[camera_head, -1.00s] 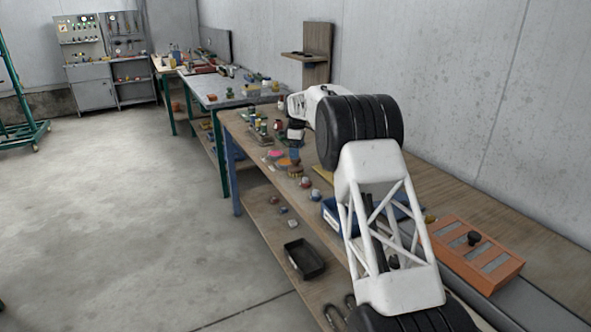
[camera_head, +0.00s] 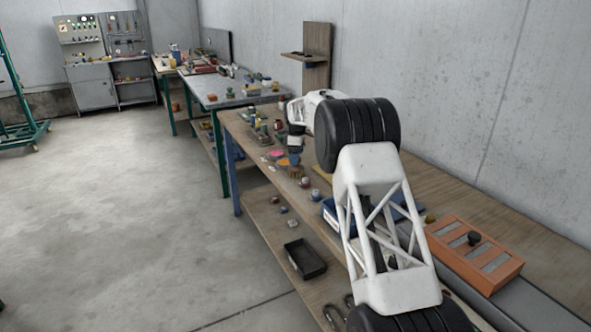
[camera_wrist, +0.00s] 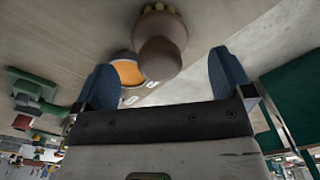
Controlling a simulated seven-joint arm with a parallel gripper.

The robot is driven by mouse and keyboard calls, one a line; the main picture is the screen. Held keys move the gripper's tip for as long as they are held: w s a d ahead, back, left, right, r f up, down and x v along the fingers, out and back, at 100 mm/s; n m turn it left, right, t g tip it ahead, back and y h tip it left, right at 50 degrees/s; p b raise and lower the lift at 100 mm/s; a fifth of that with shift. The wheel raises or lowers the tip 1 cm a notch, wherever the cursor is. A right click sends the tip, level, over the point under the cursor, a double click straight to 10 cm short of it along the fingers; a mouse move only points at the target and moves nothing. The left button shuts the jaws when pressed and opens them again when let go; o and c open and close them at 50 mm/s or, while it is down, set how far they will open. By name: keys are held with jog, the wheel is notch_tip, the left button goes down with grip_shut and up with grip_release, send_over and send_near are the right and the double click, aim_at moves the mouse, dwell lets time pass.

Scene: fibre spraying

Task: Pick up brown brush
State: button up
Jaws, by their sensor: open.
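The brown brush (camera_wrist: 160,52) stands out in the wrist view, with a round brown handle and pale yellow bristles at the top edge. Its handle end lies between and just beyond the two blue fingers. My gripper (camera_wrist: 162,68) is open, with a finger to either side of the handle and no visible grip on it. In the head view my gripper (camera_head: 294,158) is low over the front edge of the wooden workbench. The brush (camera_head: 295,172) shows there as a small brown patch just below the fingers, partly hidden by them.
Small jars and cans (camera_head: 262,130) stand behind. A blue bin (camera_head: 330,212) and an orange box (camera_head: 474,252) are nearer along the workbench (camera_head: 440,182).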

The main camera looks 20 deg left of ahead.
aim_at(296, 167)
jog(key=shift+f, duration=0.15)
jog(key=shift+a+f, duration=0.15)
jog(key=shift+f, duration=2.35)
jog(key=shift+c, duration=0.3)
jog(key=c, duration=1)
jog(key=shift+c, duration=0.2)
jog(key=shift+r, duration=0.15)
jog(key=shift+r, duration=4.9)
